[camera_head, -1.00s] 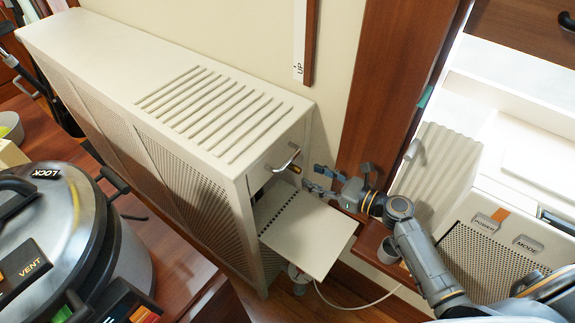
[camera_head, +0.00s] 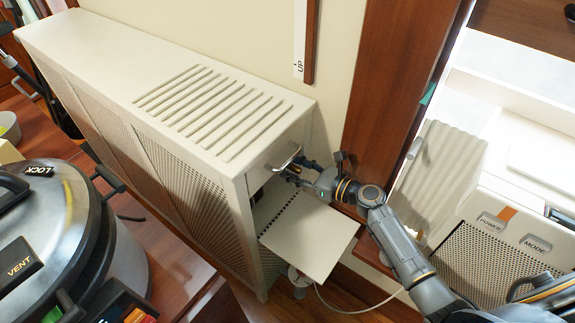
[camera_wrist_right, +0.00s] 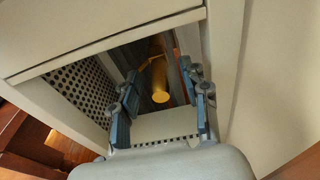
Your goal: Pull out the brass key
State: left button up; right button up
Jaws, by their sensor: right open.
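The brass key (camera_wrist_right: 160,84) shows in the right wrist view as a golden rod with its round end toward the camera, inside the opening at the end of the cream cabinet (camera_head: 85,40). In the head view the key is mostly hidden by my gripper, with only a hint of brass there. My right gripper (camera_head: 287,171) is at the opening, below the metal handle (camera_head: 287,157). In the right wrist view its open fingers (camera_wrist_right: 164,88) stand on either side of the key, and I see no clear contact. My left gripper is not in view.
The cabinet's flap (camera_head: 312,240) hangs open below my right gripper. A wooden post (camera_head: 385,80) stands close behind it. A cream unit with POWER and MODE buttons (camera_head: 490,223) is at the right. A large cooker (camera_head: 90,210) fills the lower left.

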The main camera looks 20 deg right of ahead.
grip_shut()
jog(key=shift+s+d, duration=0.45)
jog(key=shift+s, duration=0.1)
dwell(0.8)
jog(key=shift+p+v, duration=0.3)
jog(key=shift+v, duration=1)
jog(key=shift+f, duration=0.2)
jog(key=shift+s+d+r+p, duration=0.45)
jog(key=shift+s+r+p, duration=0.05)
jog(key=shift+s+p, duration=0.1)
jog(key=shift+s+d+r+p, duration=0.45)
jog(key=shift+s+r+p, duration=0.05)
jog(key=shift+s+p, duration=0.15)
